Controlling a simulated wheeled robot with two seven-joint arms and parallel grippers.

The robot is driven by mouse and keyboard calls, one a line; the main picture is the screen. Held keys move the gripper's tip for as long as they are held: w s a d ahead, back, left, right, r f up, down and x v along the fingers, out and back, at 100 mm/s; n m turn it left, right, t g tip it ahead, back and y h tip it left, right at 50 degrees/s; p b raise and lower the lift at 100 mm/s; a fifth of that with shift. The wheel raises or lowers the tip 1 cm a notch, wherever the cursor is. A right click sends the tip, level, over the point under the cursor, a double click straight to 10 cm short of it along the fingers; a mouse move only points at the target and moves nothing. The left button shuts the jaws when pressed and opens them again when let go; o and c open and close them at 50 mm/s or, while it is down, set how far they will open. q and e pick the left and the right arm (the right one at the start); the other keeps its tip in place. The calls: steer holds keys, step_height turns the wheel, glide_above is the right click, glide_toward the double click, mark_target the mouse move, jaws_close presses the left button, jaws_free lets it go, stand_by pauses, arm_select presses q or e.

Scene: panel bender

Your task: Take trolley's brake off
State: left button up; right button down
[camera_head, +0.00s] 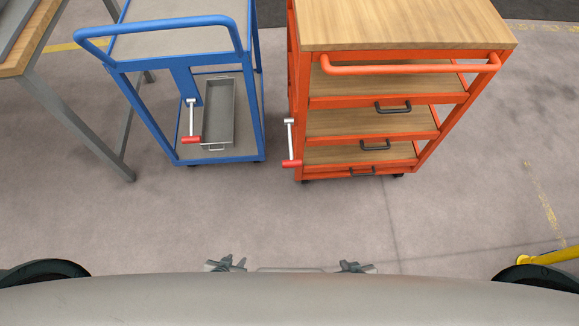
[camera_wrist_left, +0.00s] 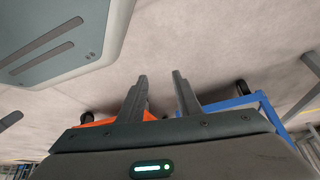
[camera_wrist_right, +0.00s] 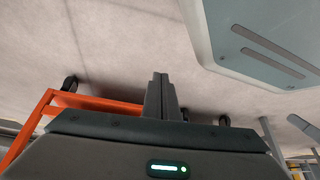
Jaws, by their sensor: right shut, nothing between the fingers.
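The blue trolley (camera_head: 189,22) stands at centre left, with a lever (camera_head: 191,118) with a white arm hanging down to a red grip (camera_head: 191,139). The orange trolley (camera_head: 410,70) stands to its right. A similar lever (camera_head: 289,140) hangs at its left front post, with a red grip (camera_head: 291,163) at the bottom. My left gripper (camera_head: 226,263) is open and empty, its fingers apart in the left wrist view (camera_wrist_left: 159,77). My right gripper (camera_head: 354,266) is shut and empty, its fingers together in the right wrist view (camera_wrist_right: 160,76). Both are low near my base, apart from both trolleys.
A grey metal tray (camera_head: 218,115) lies on the blue trolley's lower shelf. A wood-topped table (camera_head: 27,50) with grey legs stands at the left edge. A yellow bar (camera_head: 553,257) shows at the lower right. The floor between me and the trolleys is clear.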

arm_select(q)
steer(key=shift+w, duration=0.25)
steer(key=shift+s, duration=0.1)
